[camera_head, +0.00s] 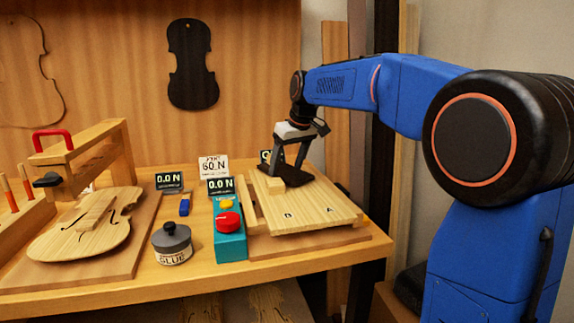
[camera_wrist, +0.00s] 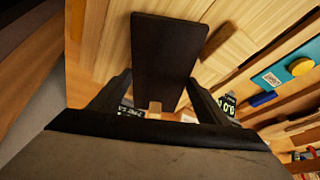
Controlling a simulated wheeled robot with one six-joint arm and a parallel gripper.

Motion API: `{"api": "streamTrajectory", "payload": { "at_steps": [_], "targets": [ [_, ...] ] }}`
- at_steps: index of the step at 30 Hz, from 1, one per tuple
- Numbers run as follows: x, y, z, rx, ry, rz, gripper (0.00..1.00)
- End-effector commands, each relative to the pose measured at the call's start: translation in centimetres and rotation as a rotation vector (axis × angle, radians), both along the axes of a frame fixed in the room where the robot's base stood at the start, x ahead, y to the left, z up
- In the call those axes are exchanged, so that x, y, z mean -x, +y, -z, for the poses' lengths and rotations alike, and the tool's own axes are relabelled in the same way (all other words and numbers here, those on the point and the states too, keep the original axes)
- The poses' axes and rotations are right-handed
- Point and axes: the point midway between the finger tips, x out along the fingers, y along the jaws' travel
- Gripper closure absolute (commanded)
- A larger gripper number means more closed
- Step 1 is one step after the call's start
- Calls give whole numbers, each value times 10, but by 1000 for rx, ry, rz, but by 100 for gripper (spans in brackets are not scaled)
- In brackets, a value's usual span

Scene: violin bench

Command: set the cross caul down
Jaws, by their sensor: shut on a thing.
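The cross caul appears as a dark flat bar (camera_head: 292,178) under my gripper (camera_head: 288,160) in the head view. In the wrist view the dark bar (camera_wrist: 165,50) stretches away between the two fingers of my gripper (camera_wrist: 158,95), which are shut on it. A small pale wooden piece (camera_wrist: 155,107) shows at its near end. The bar is over the pale wooden plates (camera_head: 315,205) on the right of the bench, close above or touching them; I cannot tell which.
A teal box (camera_head: 230,245) with a red button stands left of the plates. A glue pot (camera_head: 172,245) and a violin body (camera_head: 85,225) under a wooden frame with a red handle (camera_head: 52,138) are further left. Small displays (camera_head: 169,181) stand behind.

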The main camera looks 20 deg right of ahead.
Motion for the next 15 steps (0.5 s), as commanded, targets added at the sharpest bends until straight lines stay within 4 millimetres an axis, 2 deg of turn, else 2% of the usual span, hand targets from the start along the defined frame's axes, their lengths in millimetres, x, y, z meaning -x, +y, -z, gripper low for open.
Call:
{"api": "streamTrajectory", "payload": {
  "at_steps": [15],
  "targets": [
    [0, 0, 8, 0, 0, 0, 60]
  ]
}}
